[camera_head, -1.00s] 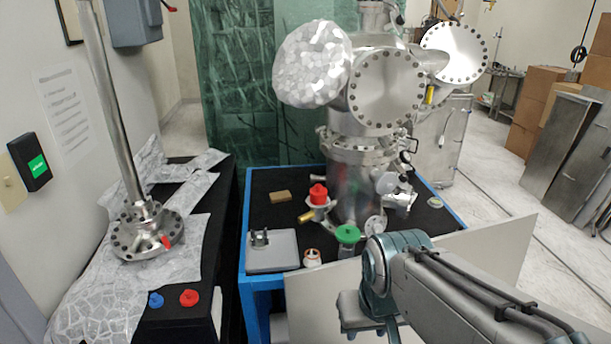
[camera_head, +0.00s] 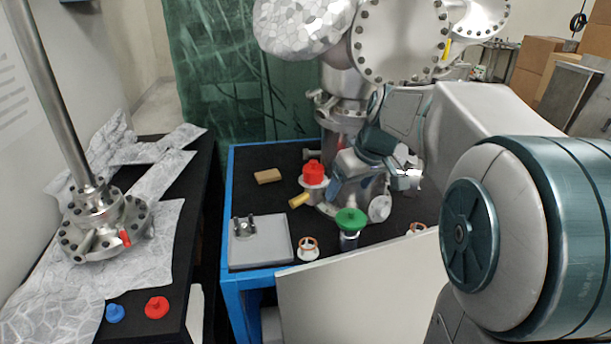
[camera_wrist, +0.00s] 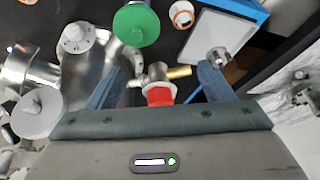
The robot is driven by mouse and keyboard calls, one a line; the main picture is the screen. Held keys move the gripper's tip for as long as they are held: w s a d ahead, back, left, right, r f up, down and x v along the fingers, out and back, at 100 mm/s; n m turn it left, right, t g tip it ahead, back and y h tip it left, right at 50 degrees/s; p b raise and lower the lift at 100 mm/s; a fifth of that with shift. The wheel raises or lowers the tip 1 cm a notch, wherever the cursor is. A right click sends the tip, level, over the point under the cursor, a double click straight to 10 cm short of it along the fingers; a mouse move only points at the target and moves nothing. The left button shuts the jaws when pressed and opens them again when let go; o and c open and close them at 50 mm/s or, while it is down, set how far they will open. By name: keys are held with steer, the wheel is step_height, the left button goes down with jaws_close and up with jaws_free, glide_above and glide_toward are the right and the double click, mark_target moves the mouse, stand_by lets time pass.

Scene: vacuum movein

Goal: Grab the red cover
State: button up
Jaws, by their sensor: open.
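A red cover (camera_head: 313,172) sits on top of a small metal valve fitting with a yellow handle (camera_head: 299,200), on the blue-edged table. My gripper (camera_head: 333,190) is close on the right of it in the head view. In the wrist view my gripper (camera_wrist: 162,70) is open, its two blue fingers spread wide and nothing held. The red cover (camera_wrist: 160,96) shows between the fingers there, near the palm edge, apart from both. A second red cover (camera_head: 157,307) lies on the black table at left, beside a blue cap (camera_head: 115,313).
A grey tray (camera_head: 262,253), a white ring part (camera_head: 308,249) and a tan block (camera_head: 268,176) are nearby. The large steel chamber (camera_head: 398,35) rises behind. A pale panel (camera_head: 350,295) leans at the front.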

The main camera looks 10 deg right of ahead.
steer(key=w, duration=0.4)
steer(key=p, duration=0.2)
glide_toward(315, 168)
steer(key=shift+n, duration=0.3)
steer(key=x, duration=0.5)
steer(key=shift+f, duration=0.1)
steer(key=x, duration=0.5)
steer(key=shift+w+b, duration=0.1)
steer(key=shift+b, duration=0.25)
steer(key=c, duration=1)
